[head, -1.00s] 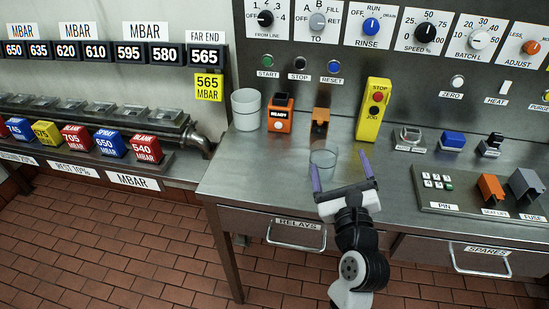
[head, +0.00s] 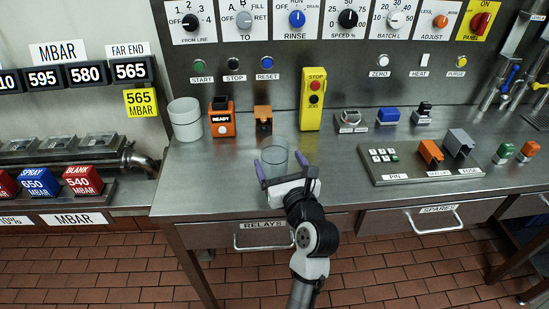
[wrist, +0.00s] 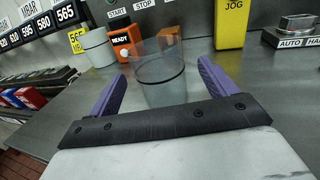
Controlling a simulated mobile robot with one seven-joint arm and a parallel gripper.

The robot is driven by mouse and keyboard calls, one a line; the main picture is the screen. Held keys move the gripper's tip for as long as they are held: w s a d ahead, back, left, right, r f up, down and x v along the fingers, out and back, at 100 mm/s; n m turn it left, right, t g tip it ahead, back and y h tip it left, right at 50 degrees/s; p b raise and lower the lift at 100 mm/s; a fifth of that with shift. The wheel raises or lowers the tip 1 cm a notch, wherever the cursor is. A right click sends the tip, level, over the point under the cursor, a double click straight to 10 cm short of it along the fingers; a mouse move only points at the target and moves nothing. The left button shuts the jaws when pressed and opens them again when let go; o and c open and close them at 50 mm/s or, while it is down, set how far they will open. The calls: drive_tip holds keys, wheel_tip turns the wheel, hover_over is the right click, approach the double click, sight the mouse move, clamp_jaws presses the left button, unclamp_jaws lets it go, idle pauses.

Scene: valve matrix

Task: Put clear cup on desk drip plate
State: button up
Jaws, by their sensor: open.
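The clear cup (head: 273,154) stands upright on the steel desk (head: 225,180), in front of the orange READY box. It also shows see-through in the wrist view (wrist: 160,75). My gripper (head: 278,159) is open, with its purple fingers pointing at the cup from the front. In the wrist view my gripper (wrist: 161,75) has one finger on each side of the cup's near part. I cannot tell whether a finger touches it. I cannot make out a drip plate for certain in these frames.
Behind the cup stand a white container (head: 185,120), the READY box (head: 221,120), an orange bracket (head: 263,120) and a yellow STOP/JOG box (head: 313,98). A raised panel (head: 400,177) with PIN keys lies to the right. A dark grate (head: 540,119) shows at the far right.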

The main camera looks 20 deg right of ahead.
sight(271, 147)
drive_tip(key=shift+w+f+p, duration=0.15)
drive_tip(key=shift+w+p, duration=0.15)
drive_tip(key=shift+w, duration=1.1)
drive_tip(key=shift+w+f+p, duration=0.15)
drive_tip(key=shift+w+p, duration=0.15)
drive_tip(key=shift+w, duration=1.05)
drive_tip(key=c, duration=1.1)
drive_tip(key=shift+r, duration=0.1)
